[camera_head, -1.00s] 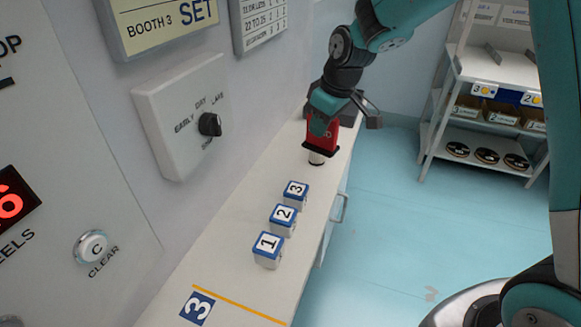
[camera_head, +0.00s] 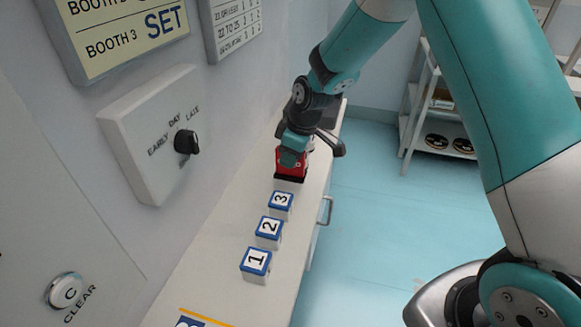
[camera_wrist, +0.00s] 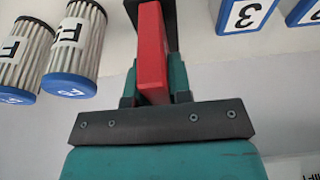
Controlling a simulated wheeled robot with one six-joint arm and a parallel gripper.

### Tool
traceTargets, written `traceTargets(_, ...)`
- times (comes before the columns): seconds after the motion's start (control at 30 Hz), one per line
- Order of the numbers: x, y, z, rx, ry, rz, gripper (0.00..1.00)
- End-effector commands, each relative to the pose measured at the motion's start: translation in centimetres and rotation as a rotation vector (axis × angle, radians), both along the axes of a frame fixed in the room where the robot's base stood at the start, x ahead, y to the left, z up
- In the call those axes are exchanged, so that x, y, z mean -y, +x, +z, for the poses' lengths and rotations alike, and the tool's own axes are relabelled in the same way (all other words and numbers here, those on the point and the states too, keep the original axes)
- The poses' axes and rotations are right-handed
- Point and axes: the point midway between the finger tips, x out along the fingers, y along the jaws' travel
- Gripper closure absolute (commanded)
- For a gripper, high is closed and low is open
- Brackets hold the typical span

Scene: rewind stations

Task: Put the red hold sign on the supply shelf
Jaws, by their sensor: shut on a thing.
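The red hold sign (camera_head: 290,163) is a small red block on a dark base. It is above or on the far part of the white bench, beyond the block numbered 3; I cannot tell whether its base touches the bench. My gripper (camera_head: 294,152) is shut on it, and the arm reaches down from above. In the wrist view the red sign (camera_wrist: 152,50) stands between the teal fingers, with its dark base at the top. The supply shelf (camera_head: 412,110) is the grey rack on the right, partly hidden behind my arm.
Blocks 1 (camera_head: 256,262), 2 (camera_head: 269,230) and 3 (camera_head: 281,204) stand in a row on the bench (camera_head: 222,262). Two pleated filters (camera_wrist: 75,45) lie near the gripper in the wrist view. A dial box (camera_head: 150,130) is on the left wall. The blue floor (camera_head: 365,200) is clear.

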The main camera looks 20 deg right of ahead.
Motion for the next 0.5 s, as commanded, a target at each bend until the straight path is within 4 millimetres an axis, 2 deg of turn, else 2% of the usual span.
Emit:
traceTargets(0.17, 0.1, 0.0, -1.3, -0.002, 0.0, -0.002, 1.0)
traceTargets(0.33, 0.1, 0.0, -3.8, -0.003, -0.001, -0.003, 1.0)
traceTargets(0.5, 0.1, 0.0, -4.1, 0.001, 0.0, -0.003, 1.0)
